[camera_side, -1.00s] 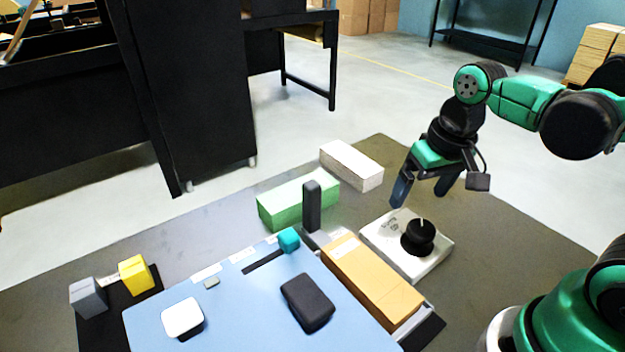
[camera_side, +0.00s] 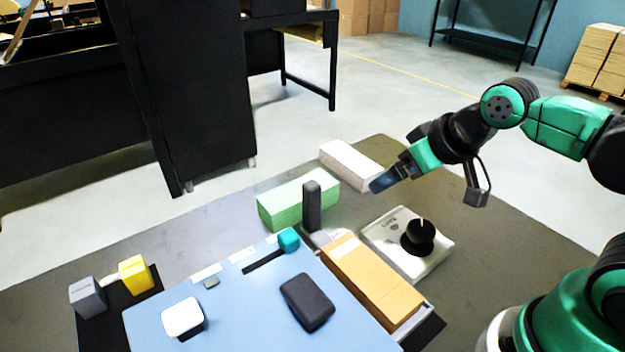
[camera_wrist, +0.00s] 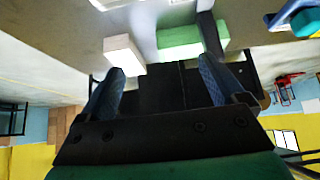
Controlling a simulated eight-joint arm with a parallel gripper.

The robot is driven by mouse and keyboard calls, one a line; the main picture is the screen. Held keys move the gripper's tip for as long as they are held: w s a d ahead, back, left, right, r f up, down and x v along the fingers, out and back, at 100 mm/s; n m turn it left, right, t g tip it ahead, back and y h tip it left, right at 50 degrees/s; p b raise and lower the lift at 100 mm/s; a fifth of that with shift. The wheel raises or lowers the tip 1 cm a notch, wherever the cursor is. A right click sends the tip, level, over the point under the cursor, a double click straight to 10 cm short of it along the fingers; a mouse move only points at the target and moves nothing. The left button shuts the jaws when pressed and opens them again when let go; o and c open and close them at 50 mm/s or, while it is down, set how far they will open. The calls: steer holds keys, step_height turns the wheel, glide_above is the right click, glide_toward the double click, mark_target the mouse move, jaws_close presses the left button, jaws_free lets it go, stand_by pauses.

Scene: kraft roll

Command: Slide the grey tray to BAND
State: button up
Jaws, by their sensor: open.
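My gripper (camera_side: 382,182) is open and empty, in the air near the white block and to the upper right of the dark post. Its two blue fingers also show spread apart in the wrist view (camera_wrist: 162,90). The grey tray (camera_side: 413,320) appears to be the grey piece whose edge shows under a long orange-tan block (camera_side: 372,280); the block hides most of it. It lies along the right side of the blue panel (camera_side: 245,318), with a black strip at its near end. I cannot read the word BAND on any label.
A dark upright post (camera_side: 312,205) stands behind the orange-tan block. Green (camera_side: 298,200) and white (camera_side: 350,165) blocks lie behind it. A white box with a black knob (camera_side: 418,236) is at right. A teal knob (camera_side: 288,240) sits on the panel beside white labels.

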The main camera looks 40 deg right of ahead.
mark_target(312, 183)
steer(key=c, duration=0.3)
steer(key=shift+w+a+r, duration=0.1)
steer(key=shift+w+r, duration=0.05)
steer(key=shift+w, duration=0.05)
steer(key=shift+c, duration=0.3)
steer(key=w+a+g, duration=0.2)
steer(key=w, duration=0.1)
steer(key=w+a+g, duration=0.2)
steer(key=w, duration=0.1)
steer(key=w+a+f+g, duration=0.1)
steer(key=w+a+g, duration=0.1)
steer(key=w+a, duration=0.1)
steer(key=shift+a+g, duration=0.1)
steer(key=shift+g, duration=0.3)
steer(key=shift+w+a+f, duration=0.3)
steer(key=shift+f, duration=2.9)
jaws_close()
